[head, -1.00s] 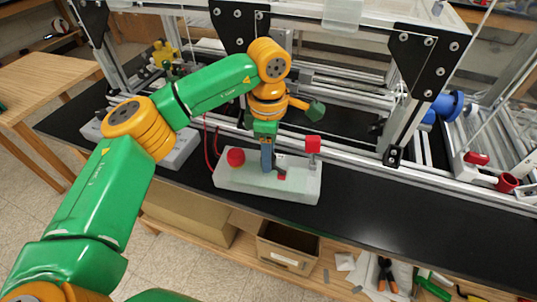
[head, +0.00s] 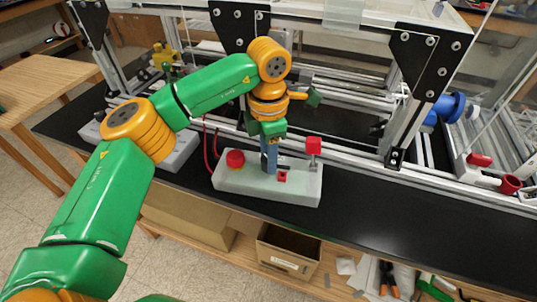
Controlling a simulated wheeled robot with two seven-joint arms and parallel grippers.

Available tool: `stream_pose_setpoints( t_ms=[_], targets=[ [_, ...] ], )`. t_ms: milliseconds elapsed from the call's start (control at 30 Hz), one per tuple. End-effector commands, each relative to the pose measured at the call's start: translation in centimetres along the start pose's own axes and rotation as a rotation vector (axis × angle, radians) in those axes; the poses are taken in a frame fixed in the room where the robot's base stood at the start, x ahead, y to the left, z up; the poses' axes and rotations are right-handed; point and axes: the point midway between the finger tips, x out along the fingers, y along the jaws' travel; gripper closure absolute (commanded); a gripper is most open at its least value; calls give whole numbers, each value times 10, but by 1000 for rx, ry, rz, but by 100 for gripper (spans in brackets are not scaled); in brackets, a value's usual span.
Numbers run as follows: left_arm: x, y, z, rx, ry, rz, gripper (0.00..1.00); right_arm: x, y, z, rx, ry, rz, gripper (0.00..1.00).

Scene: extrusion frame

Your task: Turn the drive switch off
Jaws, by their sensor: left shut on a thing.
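The pale control box (head: 232,183) lies on the black bench. It carries a round red button (head: 235,158) at its left end and a red block on a short post (head: 314,146) at its right end. A small red part, which looks like the drive switch (head: 282,177), sits on the top between them. My left gripper (head: 269,167) points down at the middle of the box, its fingers just left of this red part. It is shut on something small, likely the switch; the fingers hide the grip. My right gripper is not in view.
The aluminium extrusion frame (head: 350,154) with black corner plates (head: 425,60) stands close behind the box. Another grey box (head: 180,152) lies to the left, partly behind my arm. Red cables run behind the control box.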

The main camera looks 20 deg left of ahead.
Motion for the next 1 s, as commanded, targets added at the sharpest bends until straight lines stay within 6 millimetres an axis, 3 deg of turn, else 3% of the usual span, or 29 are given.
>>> stream_pose_setpoints(
  t_ms=[333, 367, 467, 767, 1000],
  targets=[
    [0, 0, 0, -4, -1, 0, 100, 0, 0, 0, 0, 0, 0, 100],
    [0, 0, 0, -4, -1, 0, 54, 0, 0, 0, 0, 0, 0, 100],
    [0, 0, 0, -3, -1, 0, 29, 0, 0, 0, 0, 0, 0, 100],
    [-2, 0, 0, -3, -1, 1, 29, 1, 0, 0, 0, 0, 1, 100],
    [-50, 0, 1, -3, -4, 3, 29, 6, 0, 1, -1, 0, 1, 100]
  ],
)
